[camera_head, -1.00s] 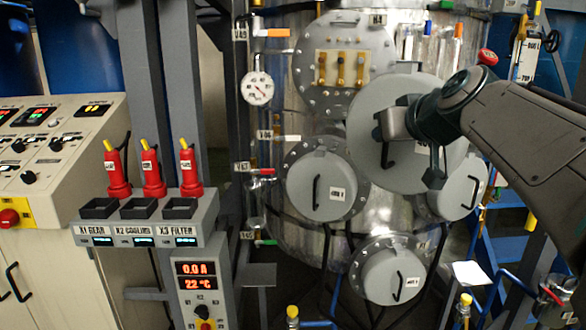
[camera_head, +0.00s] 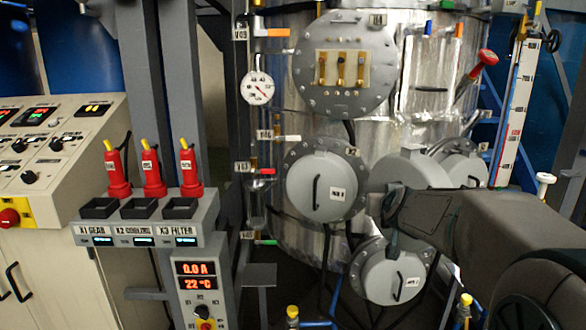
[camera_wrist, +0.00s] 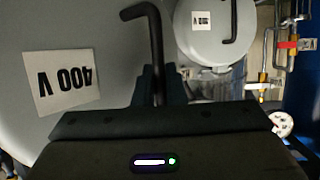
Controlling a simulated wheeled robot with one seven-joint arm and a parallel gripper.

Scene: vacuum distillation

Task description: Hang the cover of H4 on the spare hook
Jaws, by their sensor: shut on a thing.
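The H4 flange (camera_head: 343,68) at the top of the metal vessel is uncovered, with brass terminals on a pale block. Its cover (camera_head: 408,170), a grey disc, is partly hidden behind my arm in the head view. In the wrist view the cover (camera_wrist: 95,30) fills the left, with an upside-down "400 V" label. My gripper (camera_wrist: 158,85) is shut on the cover's black bar handle (camera_wrist: 153,35). In the head view my forearm comes from the lower right and mostly hides the gripper. I cannot make out the spare hook.
Other grey covers are on the vessel: one left of my arm (camera_head: 322,188), one below it (camera_head: 394,274) and one behind the held cover (camera_head: 466,168). A red-knobbed lever (camera_head: 480,66) and a level scale (camera_head: 515,110) stand at upper right. A pressure gauge (camera_head: 257,88) is at left.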

